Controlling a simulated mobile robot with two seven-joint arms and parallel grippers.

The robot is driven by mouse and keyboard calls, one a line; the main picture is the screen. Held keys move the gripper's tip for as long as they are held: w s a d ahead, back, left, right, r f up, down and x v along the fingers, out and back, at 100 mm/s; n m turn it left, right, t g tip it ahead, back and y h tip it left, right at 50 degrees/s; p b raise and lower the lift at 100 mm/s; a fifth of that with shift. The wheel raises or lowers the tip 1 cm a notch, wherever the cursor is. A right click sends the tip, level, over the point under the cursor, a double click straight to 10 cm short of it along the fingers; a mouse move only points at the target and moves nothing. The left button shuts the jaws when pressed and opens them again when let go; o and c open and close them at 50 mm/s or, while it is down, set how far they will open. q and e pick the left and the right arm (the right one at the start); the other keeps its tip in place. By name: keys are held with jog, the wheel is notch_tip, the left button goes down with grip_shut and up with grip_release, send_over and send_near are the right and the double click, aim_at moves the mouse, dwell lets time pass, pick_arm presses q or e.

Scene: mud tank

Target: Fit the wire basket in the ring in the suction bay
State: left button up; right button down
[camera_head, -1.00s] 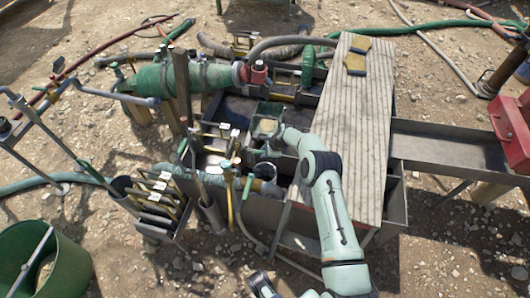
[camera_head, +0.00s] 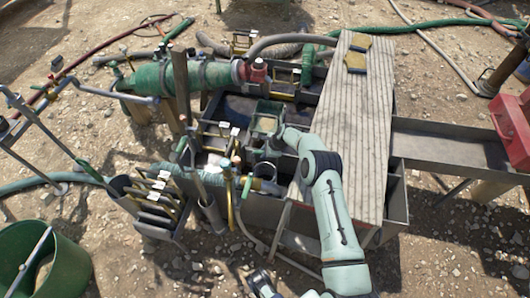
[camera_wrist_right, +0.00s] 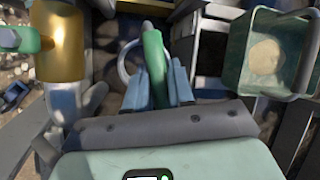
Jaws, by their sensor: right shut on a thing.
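My right gripper (camera_wrist_right: 158,85) is shut on a green grip (camera_wrist_right: 154,60), which seems to be the handle of the wire basket. The basket's mesh is hidden below the fingers. A pale round rim (camera_wrist_right: 125,62) shows just left of the grip; I cannot tell whether it belongs to the basket or the ring. In the head view a grey round rim (camera_head: 265,170) sits in the tank bay, below my right wrist. Whether basket and ring touch cannot be seen. At the bottom edge of the head view is what may be my left gripper (camera_head: 262,284), its jaws unclear.
A green square bucket (camera_wrist_right: 262,85) stands close to the right of my right gripper. A brass post with a green lever (camera_wrist_right: 22,40) stands close on the left. A ribbed board (camera_head: 350,120) covers the tank's right part. Racked panels (camera_head: 155,195) stand left.

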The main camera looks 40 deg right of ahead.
pick_arm(q)
jog(key=shift+f+b, duration=0.5)
jog(key=shift+f, duration=0.05)
pick_arm(e)
jog(key=shift+f, duration=0.45)
jog(key=c, duration=0.9)
grip_release()
jog(key=shift+f, duration=0.1)
pick_arm(q)
jog(key=shift+w+a, duration=0.1)
pick_arm(e)
jog(key=shift+s+d+r, duration=0.1)
jog(key=shift+r, duration=0.2)
pick_arm(q)
jog(key=r+p, duration=0.2)
jog(key=p, duration=0.1)
jog(key=shift+s+r, duration=0.3)
jog(key=shift+r, duration=0.1)
pick_arm(e)
jog(key=v, duration=1.3)
